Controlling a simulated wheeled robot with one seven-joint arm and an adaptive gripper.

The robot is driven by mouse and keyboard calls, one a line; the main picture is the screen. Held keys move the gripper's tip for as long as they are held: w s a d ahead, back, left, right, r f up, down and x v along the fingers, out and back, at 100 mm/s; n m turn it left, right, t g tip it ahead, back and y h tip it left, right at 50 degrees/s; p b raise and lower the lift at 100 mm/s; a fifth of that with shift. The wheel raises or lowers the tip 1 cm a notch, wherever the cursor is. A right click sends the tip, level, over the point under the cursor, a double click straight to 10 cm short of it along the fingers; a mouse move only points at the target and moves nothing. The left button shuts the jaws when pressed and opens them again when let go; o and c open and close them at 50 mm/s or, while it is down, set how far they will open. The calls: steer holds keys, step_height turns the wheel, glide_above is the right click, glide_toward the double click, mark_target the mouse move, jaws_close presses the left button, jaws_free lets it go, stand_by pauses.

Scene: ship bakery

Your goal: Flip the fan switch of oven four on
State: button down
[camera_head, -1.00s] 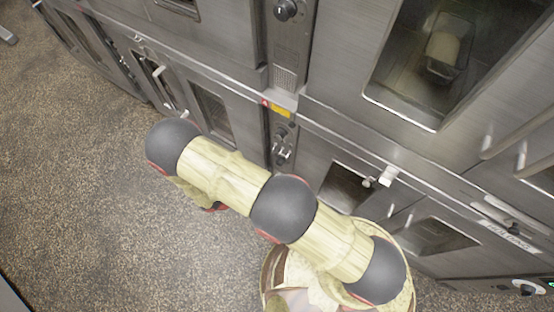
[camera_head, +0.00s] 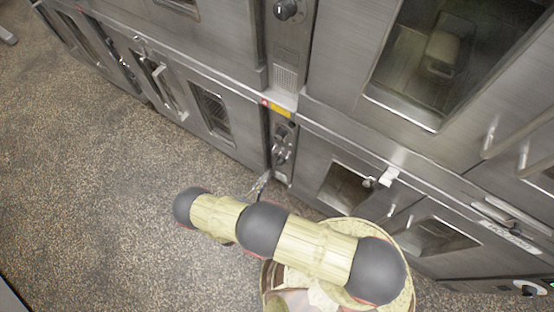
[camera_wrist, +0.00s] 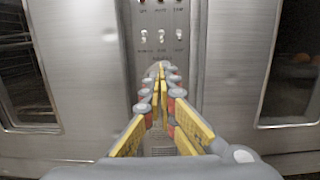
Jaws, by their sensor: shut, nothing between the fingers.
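A narrow steel control panel (camera_head: 284,150) stands between two lower oven doors in the head view. In the wrist view the panel (camera_wrist: 190,58) carries a row of three small pale toggle switches: left (camera_wrist: 143,35), middle (camera_wrist: 161,35) and right (camera_wrist: 179,33). The labels are too small to read, so I cannot tell which is the fan switch or whether this is oven four. My gripper (camera_wrist: 161,66) is shut and empty, pointing at the panel just below the switches in the picture. In the head view my gripper (camera_head: 265,178) is close to the panel's lower part; contact cannot be told.
Oven doors with windows flank the panel: a left door (camera_head: 235,140) and a right door (camera_head: 315,165). A latch handle (camera_head: 388,177) juts out at the right. An upper panel with a knob (camera_head: 286,10) is above. The speckled floor (camera_head: 100,200) is open at left.

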steer(key=shift+d+r, duration=0.1)
steer(key=shift+r, duration=0.05)
steer(key=b+x, duration=0.2)
steer(key=x, duration=0.8)
steer(key=shift+r, duration=0.15)
stand_by(0.4)
steer(key=shift+s+r+g+y+p, duration=0.15)
steer(key=shift+g+y+p, duration=0.15)
steer(key=shift+g+p, duration=0.15)
steer(key=shift+s+a+r+g+y+p, duration=0.15)
steer(key=shift+a+g+y+p, duration=0.1)
steer(key=shift+g+y+p, duration=0.5)
